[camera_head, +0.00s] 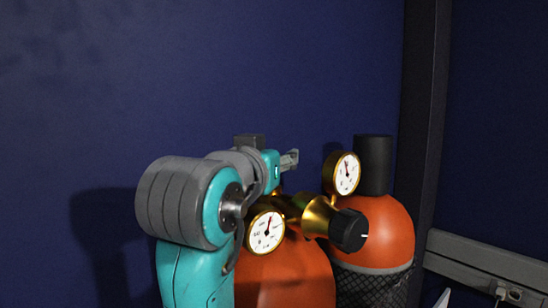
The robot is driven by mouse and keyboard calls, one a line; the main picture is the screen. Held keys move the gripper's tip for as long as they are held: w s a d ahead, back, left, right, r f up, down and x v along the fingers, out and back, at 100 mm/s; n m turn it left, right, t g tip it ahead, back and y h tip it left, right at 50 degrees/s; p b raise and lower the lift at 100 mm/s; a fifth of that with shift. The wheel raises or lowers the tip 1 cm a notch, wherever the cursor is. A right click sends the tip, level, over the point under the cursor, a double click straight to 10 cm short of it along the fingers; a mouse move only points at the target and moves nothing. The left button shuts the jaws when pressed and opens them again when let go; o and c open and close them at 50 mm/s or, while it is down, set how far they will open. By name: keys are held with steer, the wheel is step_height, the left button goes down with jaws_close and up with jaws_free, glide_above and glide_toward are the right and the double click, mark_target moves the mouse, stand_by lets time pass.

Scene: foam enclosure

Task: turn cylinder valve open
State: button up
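An orange gas cylinder (290,272) stands at the lower middle, partly hidden by my arm. A brass regulator (313,213) sits at its top, with a black knob (349,230) facing right and forward. Two round white gauges are on the brass fittings, one at the lower left (267,232) and one at the upper right (346,174). The cylinder's own valve handle is not clearly visible; my arm may hide it. My gripper (290,160) is above and behind the left gauge, mostly hidden by my wrist. Its finger opening and any contact cannot be made out.
A second orange cylinder (384,232) with a black top (373,164) and dark netting (372,286) stands behind on the right. A dark vertical post (425,140) and a grey rail (485,262) are further right. The blue wall (200,80) is behind; the space above the cylinders is clear.

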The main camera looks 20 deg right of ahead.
steer(key=o, duration=0.9)
steer(key=shift+s, duration=0.1)
steer(key=shift+o, duration=0.2)
steer(key=v, duration=1.2)
steer(key=shift+o, duration=0.2)
